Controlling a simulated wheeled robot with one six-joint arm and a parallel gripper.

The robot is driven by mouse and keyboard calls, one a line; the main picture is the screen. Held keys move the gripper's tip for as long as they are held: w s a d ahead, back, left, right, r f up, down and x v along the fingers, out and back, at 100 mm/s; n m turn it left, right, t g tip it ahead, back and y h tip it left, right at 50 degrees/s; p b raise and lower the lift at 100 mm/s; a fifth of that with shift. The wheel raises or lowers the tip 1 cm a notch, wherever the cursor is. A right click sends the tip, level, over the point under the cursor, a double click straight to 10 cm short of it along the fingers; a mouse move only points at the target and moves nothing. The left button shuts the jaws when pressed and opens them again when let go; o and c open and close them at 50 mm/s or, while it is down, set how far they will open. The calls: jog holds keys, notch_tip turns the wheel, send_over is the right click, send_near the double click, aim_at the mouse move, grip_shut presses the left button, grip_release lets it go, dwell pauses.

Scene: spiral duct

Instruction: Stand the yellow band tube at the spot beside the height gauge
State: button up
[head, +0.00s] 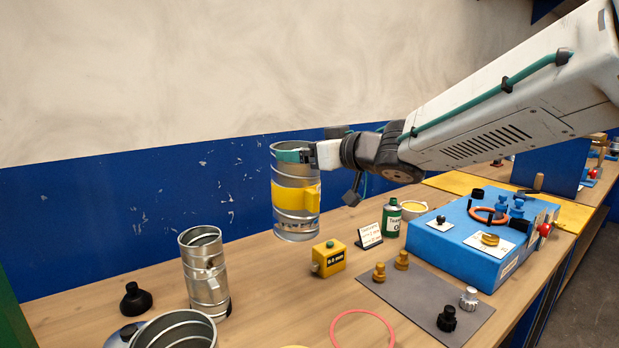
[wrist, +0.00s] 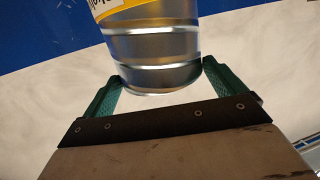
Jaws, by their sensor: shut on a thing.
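The yellow band tube (head: 297,215) is a ribbed metal cylinder with a yellow band around its middle. My gripper (head: 291,156) is shut on its upper part and holds it upright above the wooden bench. In the wrist view the tube (wrist: 152,48) sits between the two green fingers of my gripper (wrist: 160,84). A small yellow box (head: 329,260) with a green knob and a millimetre readout stands on the bench, below and right of the tube; it looks like the height gauge. No marked spot is clear beside it.
A plain metal tube (head: 204,275) stands to the left, near a black knobbed part (head: 136,299) and an open metal ring (head: 178,331). A small sign (head: 369,235), a green can (head: 391,218), a grey mat (head: 425,303) and a blue box (head: 467,246) are right. Bare bench (head: 265,285) lies between.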

send_over(312, 226)
jog(key=x, duration=0.3)
jog(key=shift+n+g+y, duration=0.4)
notch_tip(312, 226, down, 8)
jog(key=shift+s+r, duration=0.1)
jog(key=shift+r, duration=0.1)
jog(key=shift+a+f, duration=0.1)
jog(key=shift+f, duration=4.15)
jog(key=o, duration=1.3)
jog(key=shift+o, duration=0.2)
jog(key=shift+f, duration=0.1)
jog(key=shift+s, duration=0.1)
jog(key=v, duration=0.7)
jog(key=shift+s+d, duration=0.15)
jog(key=shift+d, duration=0.2)
